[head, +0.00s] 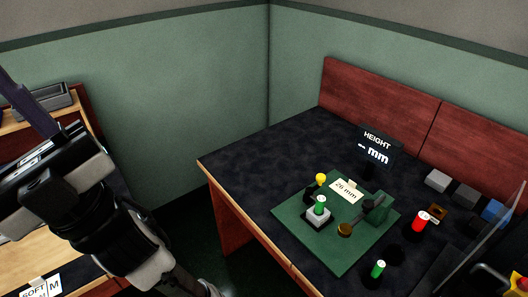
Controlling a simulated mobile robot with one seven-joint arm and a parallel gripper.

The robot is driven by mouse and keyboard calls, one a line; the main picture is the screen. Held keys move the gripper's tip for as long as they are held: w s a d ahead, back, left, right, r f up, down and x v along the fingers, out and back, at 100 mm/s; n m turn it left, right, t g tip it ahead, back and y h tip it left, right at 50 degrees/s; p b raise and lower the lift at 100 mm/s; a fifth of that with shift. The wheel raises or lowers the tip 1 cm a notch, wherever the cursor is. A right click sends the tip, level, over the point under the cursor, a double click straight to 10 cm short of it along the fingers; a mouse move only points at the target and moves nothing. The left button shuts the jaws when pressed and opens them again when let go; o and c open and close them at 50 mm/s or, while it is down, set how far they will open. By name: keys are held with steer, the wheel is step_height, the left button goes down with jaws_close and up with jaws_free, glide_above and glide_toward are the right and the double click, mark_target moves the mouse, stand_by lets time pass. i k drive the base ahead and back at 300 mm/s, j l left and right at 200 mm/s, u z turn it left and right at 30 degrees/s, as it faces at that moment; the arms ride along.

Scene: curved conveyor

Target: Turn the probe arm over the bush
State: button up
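A green plate (291,219) lies on the dark desk and carries the gauge parts. On it, a small green cylinder (320,204), which looks like the bush, stands upright in a pale grey block (318,217). A black piece with a yellow ball (320,179) stands just behind it. To the right, a dark arm (367,206), possibly the probe arm, is at a dark green block (379,212). A brass disc (344,230) is near its front end, apart from the green cylinder. My arm crosses the left foreground, well away from the plate; I cannot make out my gripper.
A display (376,148) reads "HEIGHT -- mm" behind a "26 mm" card (346,190). A red cylinder (421,221) and another green cylinder (378,269) stand right of the plate. A clear panel (488,238) rises at the right. The desk's left part is clear.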

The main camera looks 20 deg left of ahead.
mark_target(344, 230)
steer(key=l+z, duration=0.2)
steer(key=z, duration=0.15)
steer(key=l+z, duration=0.2)
steer(key=z, duration=0.15)
steer(key=l+z, duration=0.2)
steer(key=z, duration=0.15)
